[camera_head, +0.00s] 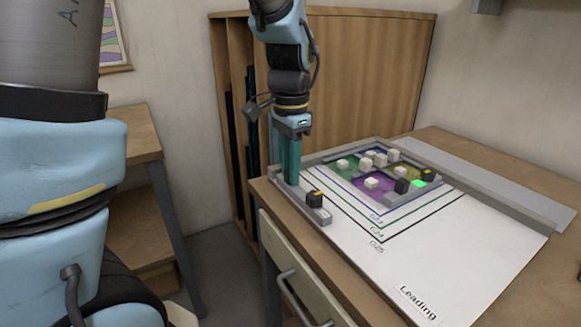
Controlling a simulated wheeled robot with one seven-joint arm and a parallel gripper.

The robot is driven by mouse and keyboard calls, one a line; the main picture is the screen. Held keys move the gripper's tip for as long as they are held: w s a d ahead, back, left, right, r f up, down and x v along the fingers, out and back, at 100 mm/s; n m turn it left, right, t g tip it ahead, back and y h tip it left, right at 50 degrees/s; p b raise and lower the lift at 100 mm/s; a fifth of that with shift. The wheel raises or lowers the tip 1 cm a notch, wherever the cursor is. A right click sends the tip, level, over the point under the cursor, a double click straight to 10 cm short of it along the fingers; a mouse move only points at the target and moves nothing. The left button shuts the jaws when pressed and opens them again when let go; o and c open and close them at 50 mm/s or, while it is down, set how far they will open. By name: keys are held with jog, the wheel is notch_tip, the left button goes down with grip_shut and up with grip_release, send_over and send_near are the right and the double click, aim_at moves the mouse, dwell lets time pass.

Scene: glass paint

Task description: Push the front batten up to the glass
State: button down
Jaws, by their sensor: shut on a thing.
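The glass panel (376,198) is a patchwork of purple, green, blue and yellow pieces to the right of the batten. A strip of white sheet shows between the batten and the glass. The contact at the fingertips is small and partly hidden.
Several white cubes (371,183) and dark blocks stand on the glass. Grey bars edge its far side, and a long grey bar (500,194) runs along the right. The white sheet (440,245) has lines marked G23, G24 and G25; its near part is clear apart from a "Leading" label.

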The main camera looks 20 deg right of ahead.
jog(key=shift+d, duration=0.1)
dwell(0.8)
jog(key=d+p, duration=0.1)
jog(key=d, duration=0.3)
jog(key=w+d+p, duration=0.1)
jog(key=d, duration=0.2)
jog(key=w+d+p, duration=0.1)
jog(key=d, duration=0.3)
jog(key=shift+w+d, duration=0.15)
jog(key=shift+d, duration=0.15)
jog(key=c, duration=0.7)
grip_release()
jog(key=shift+r, duration=0.1)
notch_tip(320, 180, up, 11)
jog(key=shift+f+b, duration=0.15)
jog(key=shift+b, duration=0.5)
